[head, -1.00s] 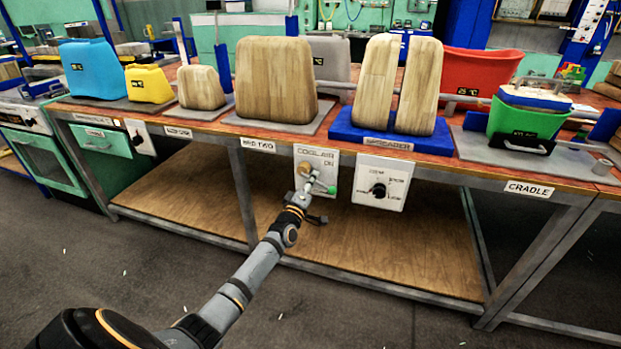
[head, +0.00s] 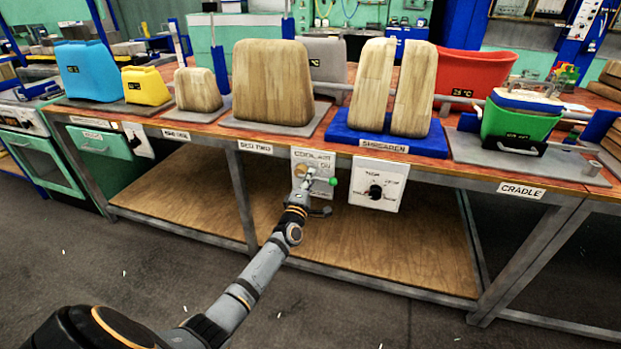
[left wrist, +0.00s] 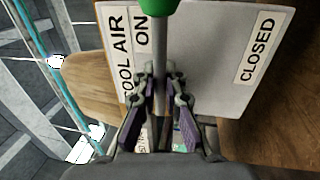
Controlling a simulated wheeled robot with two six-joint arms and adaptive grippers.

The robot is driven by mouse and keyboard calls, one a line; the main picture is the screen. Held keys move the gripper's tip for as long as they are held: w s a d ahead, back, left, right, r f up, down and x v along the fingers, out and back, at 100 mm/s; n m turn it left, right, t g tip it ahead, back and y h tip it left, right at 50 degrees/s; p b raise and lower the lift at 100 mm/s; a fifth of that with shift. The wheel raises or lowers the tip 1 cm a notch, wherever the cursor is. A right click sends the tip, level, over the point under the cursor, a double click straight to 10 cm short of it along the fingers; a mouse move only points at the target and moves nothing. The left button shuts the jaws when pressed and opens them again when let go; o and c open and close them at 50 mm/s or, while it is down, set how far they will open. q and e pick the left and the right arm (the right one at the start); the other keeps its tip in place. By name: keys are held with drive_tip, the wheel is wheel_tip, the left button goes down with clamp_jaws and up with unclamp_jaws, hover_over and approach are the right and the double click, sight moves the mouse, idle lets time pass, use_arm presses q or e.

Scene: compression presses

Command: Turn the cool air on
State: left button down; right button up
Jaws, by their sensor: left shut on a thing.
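The white cool air panel (head: 300,158) hangs on the bench's front edge. It also shows in the left wrist view (left wrist: 205,75), turned sideways, with COOL AIR and ON at one end and CLOSED at the other. A lever with a green knob (head: 333,181) points right in the head view. In the left wrist view its grey stem (left wrist: 159,50) lies close to ON and well away from CLOSED. My left gripper (left wrist: 160,85) is shut around the stem, below the green knob (left wrist: 157,5). My right gripper is out of view.
A second white panel with a black dial (head: 376,192) hangs just right of the cool air panel. Wooden blocks stand on the bench above, some on a blue base (head: 385,138). A wooden lower shelf (head: 385,253) lies behind my left arm.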

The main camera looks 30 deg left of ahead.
use_arm(q)
drive_tip(key=shift+f, duration=0.2)
drive_tip(key=c, duration=1.4)
unclamp_jaws()
drive_tip(key=shift+r, duration=0.15)
drive_tip(key=shift+c, duration=0.2)
drive_tip(key=v, duration=1.2)
drive_tip(key=shift+s, duration=0.1)
